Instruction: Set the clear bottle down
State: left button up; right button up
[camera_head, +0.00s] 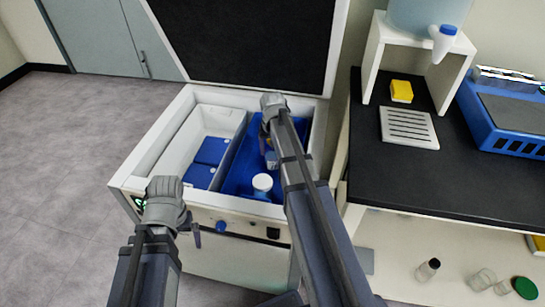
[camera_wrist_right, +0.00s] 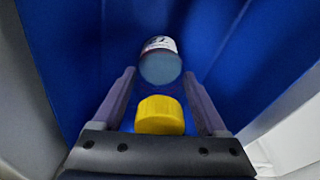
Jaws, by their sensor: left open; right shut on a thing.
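My right gripper (camera_head: 268,125) reaches down into the blue-lined compartment (camera_head: 240,172) of the open white freeze dryer. In the right wrist view a yellow cap (camera_wrist_right: 160,116) sits between the fingers of my right gripper (camera_wrist_right: 160,78). I take it as the clear bottle's cap; its clear body is hard to make out against the blue. The gripper is shut on this bottle, and whether its base touches the floor cannot be told. Just beyond the fingertips is a labelled container (camera_wrist_right: 160,65) with a grey-blue end. My left gripper (camera_head: 167,192) is open and empty by the dryer's front left corner.
A white-lidded jar (camera_head: 262,184) stands in the blue compartment near its front. The left compartment has a white wall (camera_head: 213,120) and blue pieces (camera_head: 210,151) inside. The raised lid (camera_head: 255,40) is behind. A black counter (camera_head: 430,165) stands to the right.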

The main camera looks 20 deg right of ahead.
pick_arm(q)
jog(key=shift+f+b, duration=0.3)
jog(key=shift+f, duration=0.5)
pick_arm(e)
jog(key=shift+f, duration=0.8)
jog(key=shift+f, duration=0.15)
pick_arm(q)
jog(key=shift+f, duration=0.1)
pick_arm(e)
jog(key=o, duration=1.5)
jog(key=shift+c, duration=0.2)
pick_arm(q)
notch_tip(320, 180, up, 12)
jog(key=p, duration=1.2)
pick_arm(e)
jog(key=r, duration=0.4)
jog(key=s+r, duration=0.1)
jog(key=r, duration=0.7)
jog(key=shift+s+a+r, duration=0.15)
jog(key=shift+s+a, duration=0.05)
jog(key=shift+a, duration=0.1)
